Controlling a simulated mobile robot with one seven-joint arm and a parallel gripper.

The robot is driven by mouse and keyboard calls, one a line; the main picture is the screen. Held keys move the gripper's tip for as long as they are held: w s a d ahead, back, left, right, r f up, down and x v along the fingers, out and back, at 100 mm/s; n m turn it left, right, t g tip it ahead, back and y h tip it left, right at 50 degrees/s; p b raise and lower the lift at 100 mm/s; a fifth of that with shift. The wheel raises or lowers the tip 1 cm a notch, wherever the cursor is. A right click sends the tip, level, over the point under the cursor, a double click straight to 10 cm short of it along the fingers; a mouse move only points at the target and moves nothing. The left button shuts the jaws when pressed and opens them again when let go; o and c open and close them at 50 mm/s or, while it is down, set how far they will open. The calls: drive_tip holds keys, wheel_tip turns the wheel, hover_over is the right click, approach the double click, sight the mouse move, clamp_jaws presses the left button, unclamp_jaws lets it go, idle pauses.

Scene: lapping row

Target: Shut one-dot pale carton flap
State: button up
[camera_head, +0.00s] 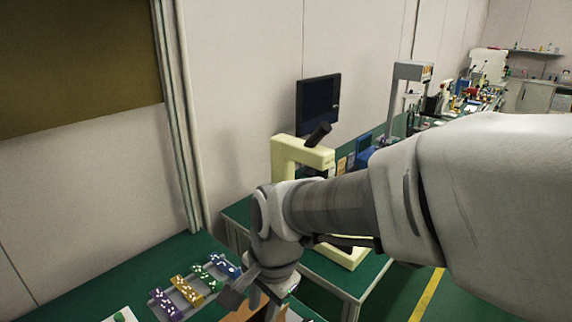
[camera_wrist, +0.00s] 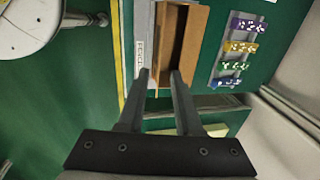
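In the wrist view, a brown open-topped carton (camera_wrist: 196,42) lies ahead of my gripper, with a dark interior and a lighter tan panel along its right side. I cannot make out any dot mark, nor tell which panel is the flap. My gripper (camera_wrist: 159,74) has its two fingers apart with nothing between them; the fingertips are near the carton's lower end, and I cannot tell whether they touch it. In the head view, my gripper (camera_head: 262,296) is low in the picture and hides most of the brown carton (camera_head: 241,314), which is cut by the bottom edge.
Purple (camera_wrist: 248,25), yellow (camera_wrist: 240,47), green (camera_wrist: 230,67) and blue (camera_wrist: 225,82) blocks with white pieces sit in a row right of the carton. A grey labelled strip (camera_wrist: 142,40) runs on its left. A cream microscope (camera_head: 288,155) and monitor (camera_head: 318,103) stand beyond.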

drive_tip(key=b+x, duration=0.2)
drive_tip(key=x, duration=0.8)
clamp_jaws()
drive_tip(key=shift+r, duration=0.1)
idle(1.1)
